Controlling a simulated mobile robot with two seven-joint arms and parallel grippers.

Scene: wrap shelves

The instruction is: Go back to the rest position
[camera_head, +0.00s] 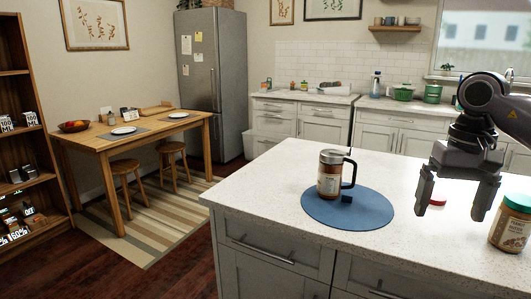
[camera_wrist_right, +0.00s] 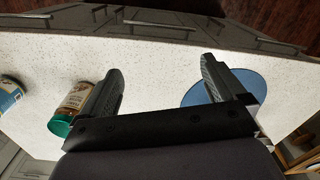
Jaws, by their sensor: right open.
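My right gripper (camera_head: 455,200) is open and empty above the white counter, right of a blue round mat (camera_head: 375,213). In the right wrist view its two fingers (camera_wrist_right: 160,85) stand wide apart with bare counter between them. A steel mug with a label and dark handle (camera_head: 330,178) stands upright on the mat. A jar with a green lid (camera_head: 508,228) stands at the right edge; it also shows in the right wrist view (camera_wrist_right: 73,103), beside the left-hand finger. My left gripper is not in view.
A red lid-like item (camera_head: 437,199) lies on the counter behind the gripper. A second, blue-labelled container (camera_wrist_right: 10,95) is at the left edge of the wrist view. The counter's front edge (camera_head: 350,247) runs along its drawers. A dining table (camera_head: 150,128) stands at the left.

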